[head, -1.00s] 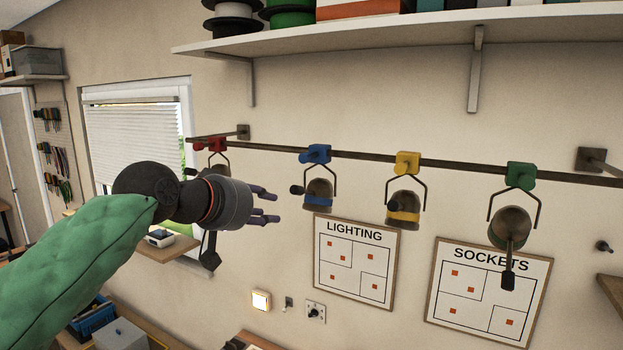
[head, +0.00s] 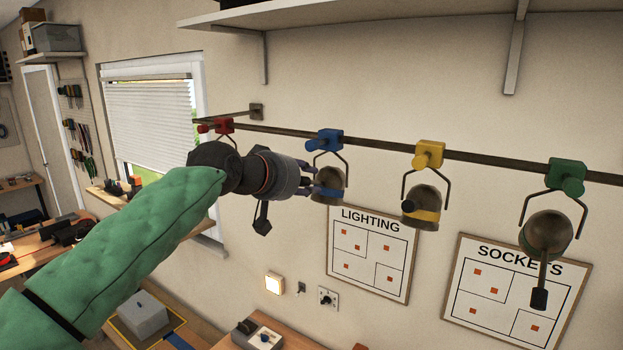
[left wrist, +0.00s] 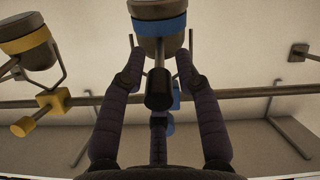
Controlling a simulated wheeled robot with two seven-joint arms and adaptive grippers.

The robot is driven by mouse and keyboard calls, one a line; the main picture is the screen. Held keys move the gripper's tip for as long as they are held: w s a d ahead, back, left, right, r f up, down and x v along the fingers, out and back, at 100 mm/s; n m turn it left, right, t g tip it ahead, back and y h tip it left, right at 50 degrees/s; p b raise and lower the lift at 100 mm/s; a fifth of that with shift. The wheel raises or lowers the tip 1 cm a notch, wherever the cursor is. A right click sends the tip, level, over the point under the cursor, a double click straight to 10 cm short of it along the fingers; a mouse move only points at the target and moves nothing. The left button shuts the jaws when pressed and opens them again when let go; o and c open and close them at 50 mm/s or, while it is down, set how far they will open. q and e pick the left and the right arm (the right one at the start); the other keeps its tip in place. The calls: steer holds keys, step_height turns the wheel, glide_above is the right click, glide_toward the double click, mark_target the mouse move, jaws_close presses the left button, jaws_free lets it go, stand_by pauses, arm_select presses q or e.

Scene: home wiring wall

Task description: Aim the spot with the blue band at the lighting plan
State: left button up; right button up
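The spot with the blue band (head: 334,180) hangs in its fork from the blue clamp (head: 328,140) on the dark rail. The lighting plan (head: 367,254) is on the wall below it, slightly to the right. My left gripper (head: 329,179) is at the spot's left side and partly covers it. In the left wrist view the blue band (left wrist: 160,27) is just beyond the fingertips. The spot's black handle (left wrist: 160,90) is between the two open fingers, with a gap on each side. The right gripper is not in view.
Red (head: 222,126), yellow (head: 429,153) and green (head: 567,176) clamps carry other spots on the same rail (head: 482,159). The sockets plan (head: 516,293) is right of the lighting plan. A shelf (head: 400,14) is above.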

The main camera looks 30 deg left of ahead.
arm_select(q)
steer(key=shift+w+f, duration=0.2)
steer(key=shift+w, duration=0.4)
steer(key=shift+w+f, duration=0.15)
steer(key=shift+w, duration=0.25)
steer(key=shift+s, duration=0.1)
jaws_close()
